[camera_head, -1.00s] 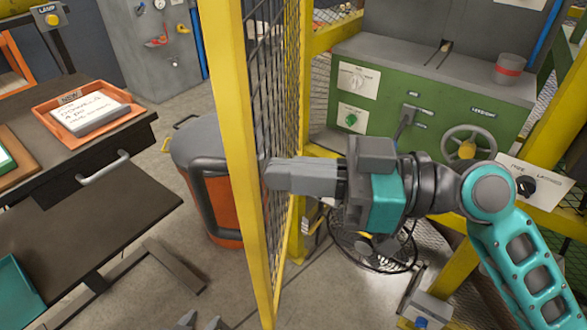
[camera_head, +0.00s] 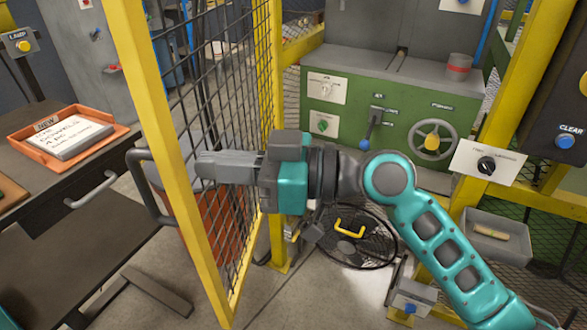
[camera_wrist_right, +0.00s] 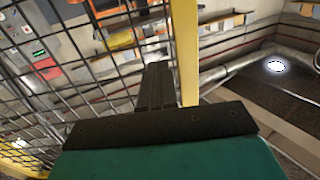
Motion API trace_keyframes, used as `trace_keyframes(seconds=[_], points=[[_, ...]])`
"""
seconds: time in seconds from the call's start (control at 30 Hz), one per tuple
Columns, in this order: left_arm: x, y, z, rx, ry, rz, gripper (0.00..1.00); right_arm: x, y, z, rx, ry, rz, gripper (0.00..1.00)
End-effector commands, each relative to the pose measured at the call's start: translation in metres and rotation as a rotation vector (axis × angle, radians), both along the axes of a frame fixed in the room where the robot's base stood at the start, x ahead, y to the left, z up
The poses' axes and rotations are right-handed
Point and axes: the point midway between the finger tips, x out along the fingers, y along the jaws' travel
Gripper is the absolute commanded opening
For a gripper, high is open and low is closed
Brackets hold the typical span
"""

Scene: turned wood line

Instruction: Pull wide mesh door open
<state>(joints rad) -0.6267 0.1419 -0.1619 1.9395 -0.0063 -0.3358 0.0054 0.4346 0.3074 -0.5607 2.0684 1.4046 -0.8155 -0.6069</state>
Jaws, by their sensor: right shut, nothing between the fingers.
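The wide mesh door (camera_head: 153,100) has a yellow frame and dark wire mesh. It stands swung out from the yellow enclosure, and a dark bar handle (camera_head: 148,190) shows on its far-left side. My right gripper (camera_head: 202,168) is shut and empty. Its fingers lie across the mesh on the enclosure side, close to the free yellow upright; I cannot tell if they touch it. In the right wrist view the shut fingers (camera_wrist_right: 155,85) point along the mesh toward the yellow upright (camera_wrist_right: 186,50). My left gripper is not in view.
A green machine (camera_head: 400,120) with a handwheel stands inside the enclosure. An orange bin (camera_head: 205,225) is behind the mesh. A dark workbench (camera_head: 80,250) with an orange tray (camera_head: 25,140) is at the left.

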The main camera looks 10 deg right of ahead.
Motion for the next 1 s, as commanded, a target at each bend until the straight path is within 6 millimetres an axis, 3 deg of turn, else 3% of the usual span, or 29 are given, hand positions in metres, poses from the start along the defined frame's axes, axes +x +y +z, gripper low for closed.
trace_keyframes(seconds=[0.03, 0.2, 0.4, 1.0], points=[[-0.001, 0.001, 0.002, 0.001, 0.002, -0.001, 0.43, 0.003, 0.017, 0.003, 0.004, -0.001, 0.004, 0.00], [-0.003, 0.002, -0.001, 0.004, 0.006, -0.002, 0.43, 0.013, 0.067, 0.002, 0.004, -0.002, 0.005, 0.00], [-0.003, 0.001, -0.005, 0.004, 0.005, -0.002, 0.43, 0.023, 0.104, 0.001, -0.001, -0.005, 0.004, 0.00], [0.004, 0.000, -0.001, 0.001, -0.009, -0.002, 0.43, 0.024, 0.111, 0.001, -0.004, -0.004, 0.004, 0.00]])
